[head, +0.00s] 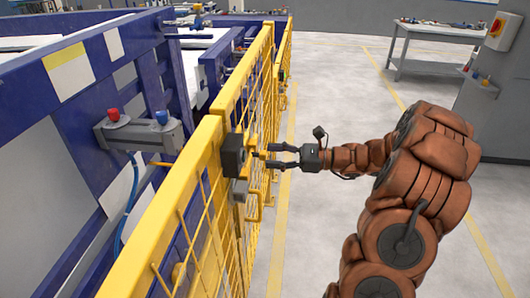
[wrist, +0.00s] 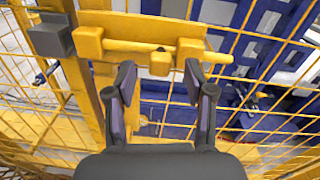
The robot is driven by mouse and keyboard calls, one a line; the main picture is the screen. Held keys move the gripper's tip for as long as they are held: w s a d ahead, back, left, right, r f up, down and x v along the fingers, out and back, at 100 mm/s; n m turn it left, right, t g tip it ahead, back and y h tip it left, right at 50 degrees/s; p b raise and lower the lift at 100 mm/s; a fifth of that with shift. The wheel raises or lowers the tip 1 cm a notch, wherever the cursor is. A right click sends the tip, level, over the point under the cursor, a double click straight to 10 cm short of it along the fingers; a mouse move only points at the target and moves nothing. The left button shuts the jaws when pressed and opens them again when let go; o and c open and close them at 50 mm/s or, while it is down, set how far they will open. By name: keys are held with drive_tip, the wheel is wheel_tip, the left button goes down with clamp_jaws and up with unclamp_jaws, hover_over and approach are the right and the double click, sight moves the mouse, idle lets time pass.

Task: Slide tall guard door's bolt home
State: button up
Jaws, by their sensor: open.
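The tall guard door (head: 262,85) is a yellow mesh panel. Its bolt is a yellow rod (wrist: 130,46) running through two yellow guide blocks on a yellow plate (wrist: 150,22) in the wrist view. A square yellow knob (wrist: 160,64) hangs from the rod between the blocks, and the rod sticks out past the right block. A dark grey block (wrist: 50,38) is left of the left guide block; it also shows in the head view (head: 233,153).
A blue machine frame (head: 160,60) stands behind the yellow fence, with a grey box carrying red and blue knobs (head: 138,132). A workbench (head: 435,33) is at the back right.

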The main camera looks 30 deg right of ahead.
sight(257, 155)
drive_tip(key=shift+x, duration=1.4)
clamp_jaws()
